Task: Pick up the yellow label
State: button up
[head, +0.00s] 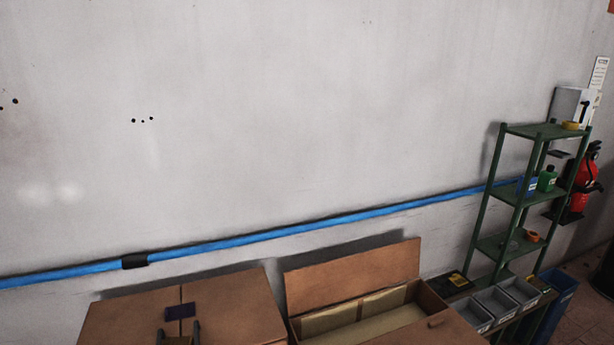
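I cannot make out a clear yellow label. A small yellow patch shows on a dark flat item (455,281) beside the open brown box at the lower right. Another small yellowish item (538,283) lies by the grey bins. A yellow roll-like thing (571,126) sits on the top shelf of the green rack. None of these can be told for sure as the label.
A green rack (526,190) stands at the right, with grey bins (494,301) below and a red extinguisher (587,172) behind. An open brown box (350,275) and a closed brown one (235,302) line the wall. A blue pipe (300,228) crosses the wall.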

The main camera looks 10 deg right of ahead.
aim_at(459, 281)
jog(key=l+u, duration=0.1)
jog(key=l, duration=0.35)
jog(key=l+u, duration=0.15)
jog(key=l, duration=0.25)
jog(key=k+l+u, duration=0.1)
jog(key=l, duration=0.3)
jog(key=k+l+u, duration=0.15)
jog(key=l, duration=0.25)
jog(key=l+u, duration=0.1)
jog(key=l, duration=0.35)
jog(key=k+l+u, duration=0.15)
jog(key=l, duration=0.25)
jog(key=k+l+u, duration=0.1)
jog(key=l, duration=0.25)
jog(key=l+u, duration=0.2)
jog(key=l, duration=0.35)
jog(key=k+l+u, duration=0.15)
jog(key=l, duration=0.45)
jog(key=l+u, duration=0.2)
jog(key=l, duration=0.35)
jog(key=i+l+u, duration=0.1)
jog(key=l, duration=0.35)
jog(key=i+l, duration=0.15)
jog(key=l, duration=0.3)
jog(key=i+l+u, duration=0.15)
jog(key=l, duration=0.3)
